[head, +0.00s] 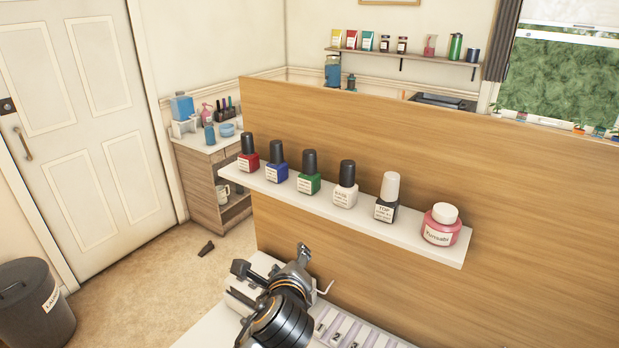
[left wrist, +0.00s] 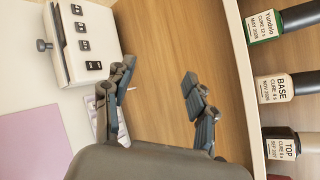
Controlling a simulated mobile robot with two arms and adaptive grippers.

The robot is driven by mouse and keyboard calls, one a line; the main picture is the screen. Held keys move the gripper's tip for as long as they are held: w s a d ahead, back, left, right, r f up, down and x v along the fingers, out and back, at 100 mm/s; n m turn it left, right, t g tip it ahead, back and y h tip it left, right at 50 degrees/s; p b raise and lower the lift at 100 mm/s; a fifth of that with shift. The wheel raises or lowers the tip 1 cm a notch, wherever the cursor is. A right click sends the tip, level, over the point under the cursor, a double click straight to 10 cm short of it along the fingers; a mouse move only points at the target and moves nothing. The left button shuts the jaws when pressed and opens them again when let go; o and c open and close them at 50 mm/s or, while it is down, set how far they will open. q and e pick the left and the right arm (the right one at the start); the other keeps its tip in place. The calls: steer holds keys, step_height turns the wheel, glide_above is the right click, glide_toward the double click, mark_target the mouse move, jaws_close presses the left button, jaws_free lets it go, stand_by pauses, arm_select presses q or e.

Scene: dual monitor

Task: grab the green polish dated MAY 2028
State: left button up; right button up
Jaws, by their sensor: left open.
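The green polish (head: 309,176) stands upright on a white shelf (head: 345,210) on the wooden partition, between a blue polish (head: 277,166) and the BASE bottle (head: 344,188). In the left wrist view the green polish (left wrist: 264,22) is at the top right, partly cut off; its label reads MAY 2028. My left gripper (head: 274,266) is open and empty, below the shelf and in front of the partition. Its fingers (left wrist: 158,74) also show in the left wrist view, apart from the bottles. My right gripper is not in view.
A red polish (head: 249,156), the TOP bottle (head: 387,200) and a pink jar (head: 441,226) share the shelf. A white device with buttons (left wrist: 84,42) and a numbered tray (head: 350,330) are on the desk below. The space between gripper and shelf looks clear.

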mark_target(310, 163)
arm_select(q)
steer(key=w+d+r+m+t, duration=0.1)
steer(key=d+r+m+t, duration=0.1)
steer(key=r+m, duration=0.45)
steer(key=d+r+m+t, duration=0.3)
steer(key=r, duration=0.7)
steer(key=w+p, duration=0.1)
steer(key=w, duration=0.1)
steer(key=w+p, duration=0.1)
steer(key=w, duration=0.5)
steer(key=shift+a+p, duration=0.25)
steer(key=shift+p, duration=0.15)
steer(key=shift+w, duration=0.35)
steer(key=shift+w+n+p, duration=0.25)
steer(key=shift+w+p, duration=0.25)
steer(key=shift+w, duration=0.05)
steer(key=w+p, duration=0.1)
steer(key=w, duration=0.2)
steer(key=shift+w+a+f, duration=0.15)
steer(key=shift+w, duration=0.05)
steer(key=shift+w+f, duration=0.1)
steer(key=shift+w, duration=0.3)
jaws_close()
